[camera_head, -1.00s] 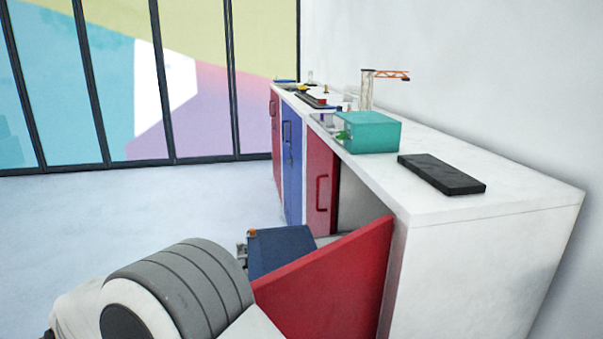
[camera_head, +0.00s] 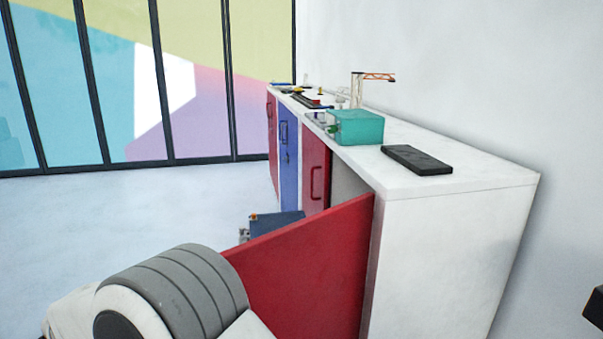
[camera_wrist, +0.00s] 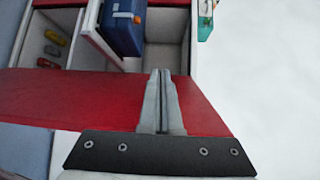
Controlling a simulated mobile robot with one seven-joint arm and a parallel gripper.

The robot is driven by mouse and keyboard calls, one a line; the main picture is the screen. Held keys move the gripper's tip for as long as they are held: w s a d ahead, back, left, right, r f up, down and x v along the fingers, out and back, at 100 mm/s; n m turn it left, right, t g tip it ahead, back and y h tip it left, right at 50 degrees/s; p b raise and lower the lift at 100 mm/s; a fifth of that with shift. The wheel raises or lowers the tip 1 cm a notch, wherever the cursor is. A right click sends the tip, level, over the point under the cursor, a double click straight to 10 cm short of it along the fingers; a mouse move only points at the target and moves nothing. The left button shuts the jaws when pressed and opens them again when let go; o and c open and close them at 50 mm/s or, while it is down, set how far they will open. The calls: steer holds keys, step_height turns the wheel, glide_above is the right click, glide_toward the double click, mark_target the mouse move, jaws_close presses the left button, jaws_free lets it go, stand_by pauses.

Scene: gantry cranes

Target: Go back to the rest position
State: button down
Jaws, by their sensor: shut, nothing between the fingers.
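My gripper (camera_wrist: 162,100) shows in the wrist view with its two fingers together and nothing between them. It is over the red open door (camera_wrist: 110,100) of the cabinet, and I cannot tell whether they touch. In the head view the gripper is not visible; the open red door (camera_head: 305,265) stands out from the near end of the white cabinet (camera_head: 455,260). A blue case (camera_head: 277,224) shows partly behind the door. In the wrist view the blue case (camera_wrist: 122,28) has an orange latch.
On the cabinet top are a teal box (camera_head: 357,128), a black slab (camera_head: 416,160) and a small crane model (camera_head: 358,90). Other red and blue doors (camera_head: 288,155) are shut. Open floor (camera_head: 120,215) lies to the left. Shelves with small coloured items (camera_wrist: 50,50) show in the wrist view.

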steer(key=w+d+r+n+t+y, duration=0.2)
steer(key=w+d+r+n+y, duration=0.2)
steer(key=w+r+n+y, duration=0.4)
steer(key=w+d+r+n+t+y, duration=0.1)
steer(key=w+d+r+n+y, duration=0.3)
steer(key=r, duration=0.7)
steer(key=s+d+f+n+g+h, duration=0.1)
steer(key=s+d+f+n+g, duration=0.35)
steer(key=s+d, duration=0.55)
steer(key=s+d+f+n+g, duration=0.3)
steer(key=s+d+f+n, duration=0.2)
steer(key=s+d, duration=0.4)
steer(key=s+d+f+n+g+h, duration=0.1)
steer(key=s+d+f+n+g, duration=0.35)
steer(key=s+d, duration=0.55)
step_height(320, 180, up, 20)
steer(key=p, duration=2)
steer(key=shift+w+a+t, duration=0.25)
steer(key=shift+t, duration=0.15)
